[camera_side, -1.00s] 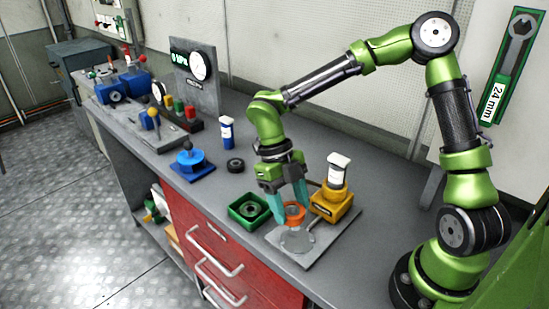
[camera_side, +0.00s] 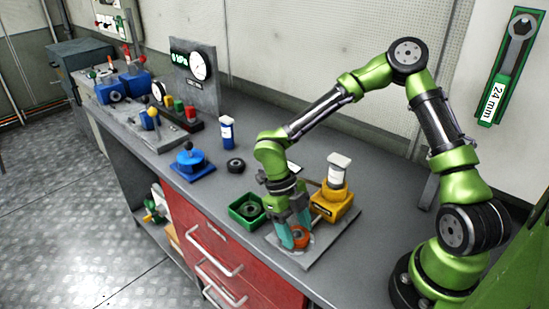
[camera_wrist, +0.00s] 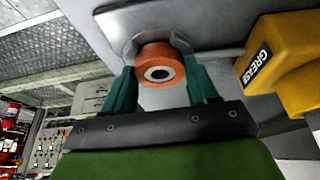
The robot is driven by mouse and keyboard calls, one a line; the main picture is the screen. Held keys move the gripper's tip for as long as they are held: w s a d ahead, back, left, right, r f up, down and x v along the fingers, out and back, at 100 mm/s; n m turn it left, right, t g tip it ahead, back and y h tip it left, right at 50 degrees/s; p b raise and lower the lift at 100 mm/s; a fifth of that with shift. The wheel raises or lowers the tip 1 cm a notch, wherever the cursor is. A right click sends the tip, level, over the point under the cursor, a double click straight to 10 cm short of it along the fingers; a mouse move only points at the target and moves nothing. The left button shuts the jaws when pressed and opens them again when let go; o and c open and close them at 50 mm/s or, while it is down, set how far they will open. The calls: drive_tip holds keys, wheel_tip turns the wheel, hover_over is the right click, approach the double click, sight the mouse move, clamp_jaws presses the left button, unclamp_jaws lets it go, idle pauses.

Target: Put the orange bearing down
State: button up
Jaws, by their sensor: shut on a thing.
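The orange bearing (camera_side: 300,236) is between the teal fingers of my gripper (camera_side: 293,240), low over the round marked spot of the grey plate (camera_side: 325,247). I cannot tell whether it touches the plate. In the wrist view the orange bearing (camera_wrist: 160,68) shows its dark centre hole, with one finger of my gripper (camera_wrist: 160,82) closed on each side. The fingers and bearing cover most of the round spot in the side view.
A yellow grease block (camera_side: 333,203) with a white-capped bottle stands just behind the gripper. A green tray (camera_side: 247,212) with a dark ring is close on the left. A black ring (camera_side: 235,165), a blue-white bottle (camera_side: 227,133) and a blue knobbed device (camera_side: 190,163) stand farther left.

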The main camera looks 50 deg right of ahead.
drive_tip(key=shift+f, duration=0.15)
drive_tip(key=o, duration=1.2)
